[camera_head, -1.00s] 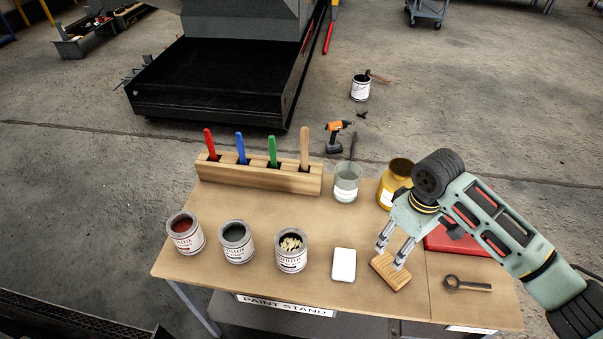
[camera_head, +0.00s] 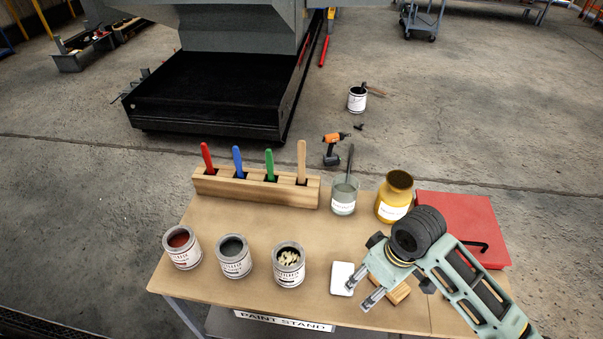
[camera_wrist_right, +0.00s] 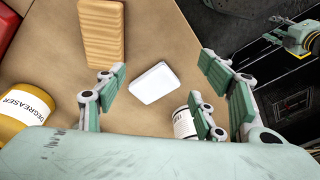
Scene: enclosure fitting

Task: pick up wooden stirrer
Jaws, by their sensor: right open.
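The wooden stirrer (camera_head: 302,160) stands upright in the rightmost slot of a wooden holder block (camera_head: 255,193) at the back of the paint stand. Red (camera_head: 207,156), blue (camera_head: 238,160) and green (camera_head: 269,163) sticks stand in the other slots. My right gripper (camera_head: 359,297) is open and empty, over the front right of the table beside a white block (camera_head: 342,277). It is well in front of the stirrer and to its right. The right wrist view shows its spread fingers (camera_wrist_right: 162,75) with the white block (camera_wrist_right: 154,83) between them. My left gripper is not in view.
Three open cans (camera_head: 234,257) line the front left. A glass jar (camera_head: 343,196) with a dark stick and a yellow degreaser jar (camera_head: 395,198) stand right of the holder. A striped wooden block (camera_wrist_right: 101,30) and red case (camera_head: 465,222) lie at right. The middle table is bare.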

